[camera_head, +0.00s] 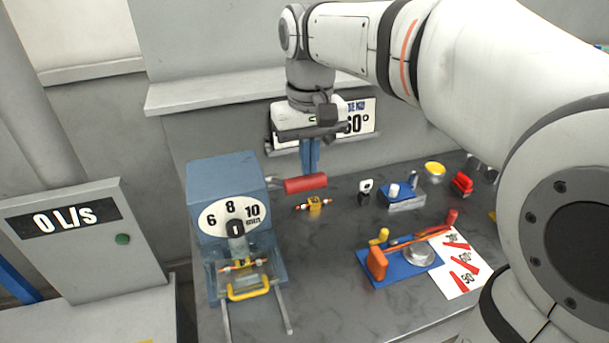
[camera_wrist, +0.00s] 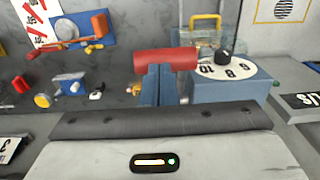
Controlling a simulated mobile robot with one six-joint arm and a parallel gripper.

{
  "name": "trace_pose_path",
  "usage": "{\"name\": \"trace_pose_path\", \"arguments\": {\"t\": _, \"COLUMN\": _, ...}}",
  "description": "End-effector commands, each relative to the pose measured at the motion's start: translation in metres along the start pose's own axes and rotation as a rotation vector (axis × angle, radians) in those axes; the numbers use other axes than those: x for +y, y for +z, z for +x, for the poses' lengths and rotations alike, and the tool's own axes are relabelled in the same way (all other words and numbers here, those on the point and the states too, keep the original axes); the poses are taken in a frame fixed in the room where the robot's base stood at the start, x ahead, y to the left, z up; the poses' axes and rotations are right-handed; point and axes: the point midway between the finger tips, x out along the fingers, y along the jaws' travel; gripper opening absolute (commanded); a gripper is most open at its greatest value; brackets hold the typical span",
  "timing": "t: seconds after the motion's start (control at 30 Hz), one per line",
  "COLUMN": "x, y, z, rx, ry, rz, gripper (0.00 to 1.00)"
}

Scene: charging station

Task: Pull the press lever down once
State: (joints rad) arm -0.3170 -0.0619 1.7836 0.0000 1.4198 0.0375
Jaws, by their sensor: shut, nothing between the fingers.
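The press (camera_head: 225,180) is a blue box with a white dial marked 6, 8 and 10, at the left of the bench. Its lever ends in a red cylindrical handle (camera_head: 305,183), sticking out to the right of the press roughly level. The handle also shows in the wrist view (camera_wrist: 185,59). My gripper (camera_head: 310,171) points down with its blue fingers shut and empty. The fingertips are right above the handle, at or very close to its top; I cannot tell whether they touch. In the wrist view the fingers (camera_wrist: 159,70) reach the handle's middle.
A yellow-handled tray (camera_head: 249,288) sits at the press front. A small yellow part (camera_head: 314,206) lies below the handle. A wall shelf (camera_head: 230,95) is behind.

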Motion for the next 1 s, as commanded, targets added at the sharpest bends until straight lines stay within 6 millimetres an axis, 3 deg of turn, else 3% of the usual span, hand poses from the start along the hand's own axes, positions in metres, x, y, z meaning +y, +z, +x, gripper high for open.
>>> {"name": "trace_pose_path", "arguments": {"t": 0.53, "x": 0.0, "y": 0.0, "z": 0.018, "rx": 0.001, "ry": 0.0, "rz": 0.001, "gripper": 0.0}}
{"name": "trace_pose_path", "arguments": {"t": 1.0, "x": 0.0, "y": 0.013, "z": 0.039, "rx": 0.0, "ry": 0.0, "rz": 0.001, "gripper": 0.0}}
